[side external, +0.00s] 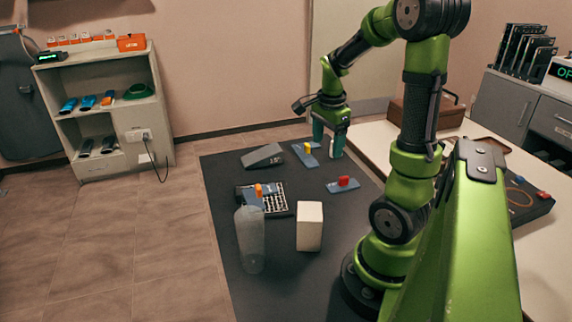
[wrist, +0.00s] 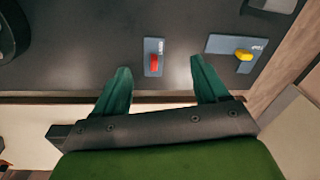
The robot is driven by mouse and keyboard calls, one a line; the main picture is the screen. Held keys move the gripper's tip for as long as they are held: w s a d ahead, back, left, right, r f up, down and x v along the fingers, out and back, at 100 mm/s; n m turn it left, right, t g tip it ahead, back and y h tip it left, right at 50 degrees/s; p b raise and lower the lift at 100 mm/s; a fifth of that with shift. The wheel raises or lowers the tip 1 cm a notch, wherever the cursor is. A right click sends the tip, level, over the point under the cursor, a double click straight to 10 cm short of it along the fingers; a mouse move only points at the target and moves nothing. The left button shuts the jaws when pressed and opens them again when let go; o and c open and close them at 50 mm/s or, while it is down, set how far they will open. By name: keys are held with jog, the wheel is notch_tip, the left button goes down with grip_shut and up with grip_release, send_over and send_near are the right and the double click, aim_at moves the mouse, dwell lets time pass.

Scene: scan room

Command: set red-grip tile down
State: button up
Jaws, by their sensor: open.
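The red-grip tile (side external: 334,187) is a blue-grey plate with a red block on top. It lies flat on the dark mat (side external: 225,175), and shows in the wrist view (wrist: 154,69). My gripper (side external: 328,150) has teal fingers, spread apart and empty, above the mat. In the side view it is above and behind the red-grip tile. In the wrist view the tile lies ahead of the gap between the fingertips (wrist: 159,66), with no contact visible.
A yellow-grip tile (side external: 313,163) lies close by. An orange-grip tile (side external: 255,198) sits at a gridded tray (side external: 277,205). A translucent bottle (side external: 250,245), a white box (side external: 310,228) and a grey wedge (side external: 262,155) stand on the mat. A pale table (side external: 375,140) is at right.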

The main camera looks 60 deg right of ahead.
jog(key=w+a+r+n+t+y, duration=0.1)
jog(key=a+r+n+t, duration=0.2)
jog(key=a+n, duration=0.7)
jog(key=w+a+r+n+t+y, duration=0.1)
jog(key=a+r+n, duration=0.6)
jog(key=a, duration=1.1)
jog(key=n+t+y, duration=0.1)
jog(key=n+t, duration=0.1)
jog(key=n, duration=0.1)
jog(key=shift+t, duration=0.4)
